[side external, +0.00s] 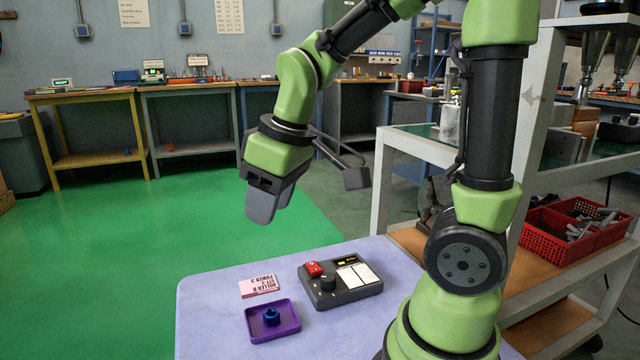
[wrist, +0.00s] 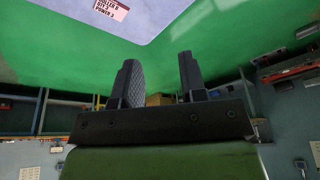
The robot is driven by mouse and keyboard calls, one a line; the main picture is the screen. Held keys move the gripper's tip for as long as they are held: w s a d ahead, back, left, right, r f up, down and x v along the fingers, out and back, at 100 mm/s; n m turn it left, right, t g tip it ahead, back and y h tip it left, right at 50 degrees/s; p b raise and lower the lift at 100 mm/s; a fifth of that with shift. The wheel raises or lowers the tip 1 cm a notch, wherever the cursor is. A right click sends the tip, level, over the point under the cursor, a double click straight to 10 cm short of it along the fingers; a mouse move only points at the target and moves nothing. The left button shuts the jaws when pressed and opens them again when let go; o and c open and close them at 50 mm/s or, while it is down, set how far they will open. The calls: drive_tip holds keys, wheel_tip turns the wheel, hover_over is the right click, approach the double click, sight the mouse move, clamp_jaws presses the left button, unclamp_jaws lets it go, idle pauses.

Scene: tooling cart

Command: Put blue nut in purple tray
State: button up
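The blue nut (side external: 272,317) sits inside the purple tray (side external: 291,328), on the tray floor near its middle. The tray lies near the front left of the table. My gripper (side external: 262,205) is raised well above the table, behind the tray in the side view and apart from everything. In the wrist view its two fingers (wrist: 158,82) stand apart with nothing between them. The nut and tray are not in the wrist view.
A dark control box (side external: 345,293) with a red switch stands right of the tray. The table (side external: 215,315) is bare at the left.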

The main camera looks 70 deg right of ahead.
drive_tip(key=s+a+r+m+t, duration=0.1)
drive_tip(key=s+a+r+m, duration=0.1)
drive_tip(key=s, duration=0.2)
drive_tip(key=s+a+r+m+t+y, duration=0.1)
drive_tip(key=s+a+r+m+t, duration=0.1)
drive_tip(key=s, duration=0.3)
drive_tip(key=shift+s+r+m+t, duration=0.3)
drive_tip(key=shift+r+m, duration=0.3)
drive_tip(key=shift+r, duration=0.2)
drive_tip(key=shift+d, duration=0.1)
